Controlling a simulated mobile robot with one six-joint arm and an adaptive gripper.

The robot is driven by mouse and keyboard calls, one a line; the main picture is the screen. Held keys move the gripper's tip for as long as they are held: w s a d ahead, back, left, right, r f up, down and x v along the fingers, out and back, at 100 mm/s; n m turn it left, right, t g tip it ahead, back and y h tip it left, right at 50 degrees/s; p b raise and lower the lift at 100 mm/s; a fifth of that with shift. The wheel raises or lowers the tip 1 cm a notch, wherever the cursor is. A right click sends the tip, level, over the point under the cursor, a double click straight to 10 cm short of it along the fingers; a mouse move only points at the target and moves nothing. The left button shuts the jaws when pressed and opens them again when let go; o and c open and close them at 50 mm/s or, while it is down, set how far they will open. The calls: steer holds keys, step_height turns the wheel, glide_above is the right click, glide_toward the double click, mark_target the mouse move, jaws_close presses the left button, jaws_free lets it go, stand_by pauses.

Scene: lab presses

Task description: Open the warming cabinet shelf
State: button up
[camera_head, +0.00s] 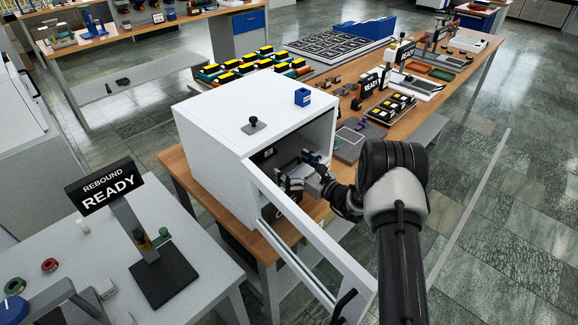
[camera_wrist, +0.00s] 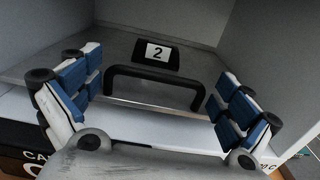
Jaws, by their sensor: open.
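The white warming cabinet (camera_head: 215,135) stands on a wooden bench, and its framed door (camera_head: 305,235) is swung open toward the front. My gripper (camera_head: 299,170) is at the cabinet opening with its fingers spread. In the wrist view, the grey shelf (camera_wrist: 60,50) lies inside the cabinet. Its black bar handle (camera_wrist: 150,74) is at the front edge, with a tag (camera_wrist: 157,53) marked 2 behind it. The handle appears between my two blue-padded fingers, with space on both sides. I cannot tell the remaining depth gap. My arm hides part of the opening in the head view.
The open door's lower corner, with a black handle (camera_head: 343,304), reaches out left of my arm. A blue box (camera_head: 302,97) and a black knob (camera_head: 254,125) sit on the cabinet top. A REBOUND READY sign (camera_head: 103,187) stands on the left table. Racks and trays fill the bench behind.

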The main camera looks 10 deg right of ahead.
steer(key=shift+w+a, duration=0.35)
steer(key=shift+w, duration=0.1)
steer(key=shift+d, duration=0.1)
steer(key=c, duration=1.2)
steer(key=shift+s, duration=0.1)
steer(key=shift+c, duration=0.2)
